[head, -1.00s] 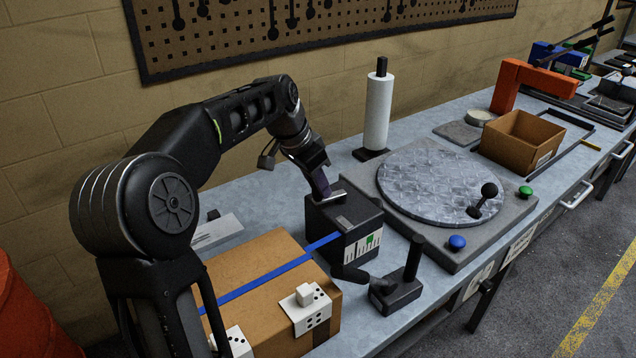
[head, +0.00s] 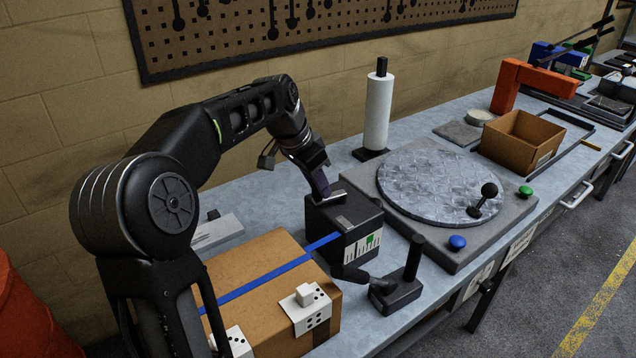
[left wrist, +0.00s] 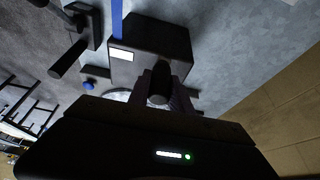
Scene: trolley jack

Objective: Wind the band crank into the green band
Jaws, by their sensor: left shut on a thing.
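A black box (head: 318,220) stands on the bench, with a blue strap (head: 270,272) running from it across a cardboard box. On its front is a white scale (head: 352,254) with a green band (head: 371,240); its pointer is too small to read. My left gripper (head: 327,197) is over the top of the black box and shut on the band crank (head: 340,195), which is mostly hidden by the fingers. In the left wrist view, the fingers close around a dark knob (left wrist: 158,92) beside the black box (left wrist: 165,42). My right gripper is not in view.
The cardboard box (head: 262,256) carries white dotted blocks (head: 307,305). A black base with an upright handle (head: 404,284) stands in front of the black box. A round metal turntable (head: 430,180) lies to the right, and a white roll (head: 378,112) stands behind.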

